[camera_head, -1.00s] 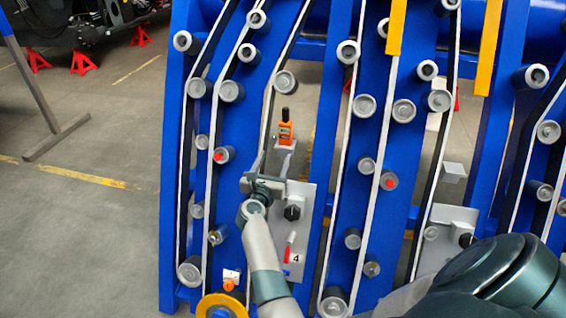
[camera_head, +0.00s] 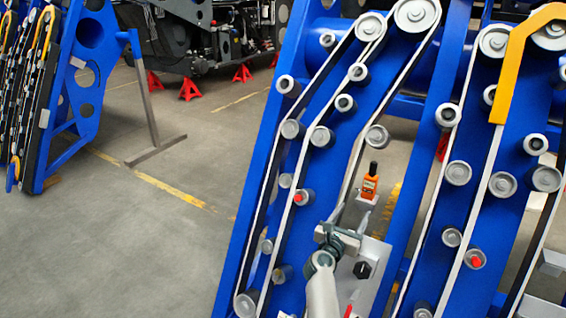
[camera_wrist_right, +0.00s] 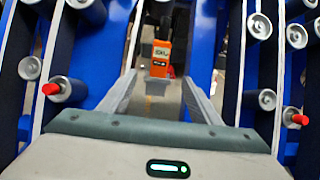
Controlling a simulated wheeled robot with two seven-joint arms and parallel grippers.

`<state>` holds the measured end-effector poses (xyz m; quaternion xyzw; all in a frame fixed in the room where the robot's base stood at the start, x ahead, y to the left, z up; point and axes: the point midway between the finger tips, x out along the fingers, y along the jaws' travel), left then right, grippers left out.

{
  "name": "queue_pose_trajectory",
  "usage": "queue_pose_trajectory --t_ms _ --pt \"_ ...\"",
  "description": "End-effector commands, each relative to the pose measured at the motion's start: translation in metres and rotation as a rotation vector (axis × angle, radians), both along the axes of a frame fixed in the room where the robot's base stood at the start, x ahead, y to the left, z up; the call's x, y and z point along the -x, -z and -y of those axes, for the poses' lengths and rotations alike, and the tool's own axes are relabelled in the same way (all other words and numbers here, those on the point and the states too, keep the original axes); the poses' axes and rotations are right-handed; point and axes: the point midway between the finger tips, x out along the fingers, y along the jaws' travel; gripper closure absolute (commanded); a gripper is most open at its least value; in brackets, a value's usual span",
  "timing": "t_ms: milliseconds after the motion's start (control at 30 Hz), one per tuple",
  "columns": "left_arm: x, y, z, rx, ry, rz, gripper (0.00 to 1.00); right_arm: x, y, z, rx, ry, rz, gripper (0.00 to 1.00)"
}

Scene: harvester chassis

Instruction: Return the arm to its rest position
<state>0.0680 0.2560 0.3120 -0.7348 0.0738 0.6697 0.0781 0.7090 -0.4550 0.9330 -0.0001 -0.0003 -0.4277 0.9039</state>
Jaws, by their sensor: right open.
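My right gripper (camera_head: 345,222) is in front of the blue chassis panel in the head view, low and right of centre. Its two grey fingers are spread apart in the right wrist view (camera_wrist_right: 160,100), with nothing held between them. An orange device (camera_head: 369,187) with a black top sits on a small pale bracket, just beyond and above the gripper. It also shows past the fingertips in the wrist view (camera_wrist_right: 161,59), apart from them. My left gripper is in neither view.
The blue chassis (camera_head: 262,180) carries many rollers and belts close around the gripper. Red-tipped pegs (camera_wrist_right: 51,89) stick out on both sides. A metal plate (camera_head: 378,262) lies beside the wrist. Open grey floor (camera_head: 120,235) is at the left.

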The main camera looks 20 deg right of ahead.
Motion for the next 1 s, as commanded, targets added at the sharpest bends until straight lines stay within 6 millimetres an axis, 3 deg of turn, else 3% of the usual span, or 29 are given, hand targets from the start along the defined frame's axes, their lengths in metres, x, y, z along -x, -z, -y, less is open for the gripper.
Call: queue_pose_trajectory --t_ms 167,267,367,467,667,867,1000 --pt "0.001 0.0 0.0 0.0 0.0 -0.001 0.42 -0.001 0.006 -0.003 0.026 -0.012 -0.028 0.42" --pt "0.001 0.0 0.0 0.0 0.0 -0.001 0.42 -0.002 0.02 -0.012 0.1 -0.046 -0.104 0.42" --pt "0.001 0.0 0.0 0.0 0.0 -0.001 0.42 -0.004 0.048 -0.029 0.232 -0.113 -0.238 0.42" --pt "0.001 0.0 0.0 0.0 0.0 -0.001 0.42 -0.002 0.088 -0.053 0.411 -0.207 -0.412 0.42" --pt "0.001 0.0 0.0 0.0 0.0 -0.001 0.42 0.02 0.191 -0.113 0.821 -0.45 -0.772 0.42" --pt "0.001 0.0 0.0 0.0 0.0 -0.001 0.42 0.071 0.295 -0.164 1.193 -0.704 -1.048 0.42" --pt "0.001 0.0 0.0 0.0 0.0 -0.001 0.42 0.121 0.363 -0.191 1.434 -0.888 -1.194 0.42"
